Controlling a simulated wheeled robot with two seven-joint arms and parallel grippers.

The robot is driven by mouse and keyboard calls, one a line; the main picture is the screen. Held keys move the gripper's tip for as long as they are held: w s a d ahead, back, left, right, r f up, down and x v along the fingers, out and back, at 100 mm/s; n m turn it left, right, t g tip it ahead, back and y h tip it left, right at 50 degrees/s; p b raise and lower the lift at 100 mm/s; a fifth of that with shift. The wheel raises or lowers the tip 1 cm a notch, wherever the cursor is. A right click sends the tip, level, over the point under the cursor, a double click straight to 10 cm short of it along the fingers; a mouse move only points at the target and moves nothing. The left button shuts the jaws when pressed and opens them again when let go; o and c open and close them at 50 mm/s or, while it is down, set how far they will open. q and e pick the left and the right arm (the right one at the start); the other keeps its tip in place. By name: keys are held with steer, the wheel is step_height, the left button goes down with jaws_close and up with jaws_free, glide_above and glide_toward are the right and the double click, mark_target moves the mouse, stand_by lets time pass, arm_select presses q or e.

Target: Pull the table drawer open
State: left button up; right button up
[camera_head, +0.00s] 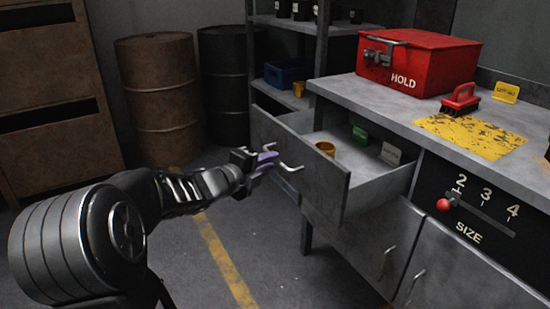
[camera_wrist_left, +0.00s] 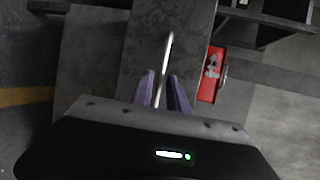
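The grey table drawer (camera_head: 300,168) is pulled well out from the table and shows its inside in the head view. My left gripper (camera_head: 268,158) is at the bar handle (camera_head: 290,167) on the drawer front. In the left wrist view, its two purple fingers (camera_wrist_left: 164,92) stand apart, with the metal handle (camera_wrist_left: 168,48) running between them and a small gap visible. Contact with the handle is unclear. My right gripper is not in view.
A red HOLD box (camera_head: 420,65), a red brush (camera_head: 460,99) and a yellow mat (camera_head: 470,135) are on the tabletop (camera_head: 375,97). Cupboard doors (camera_head: 375,245) are below the drawer. Barrels (camera_head: 160,95) stand behind. The floor before the drawer is clear.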

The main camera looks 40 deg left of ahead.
arm_select(q)
steer(key=v, duration=0.4)
steer(key=shift+s+p, duration=0.2)
steer(key=shift+p, duration=0.2)
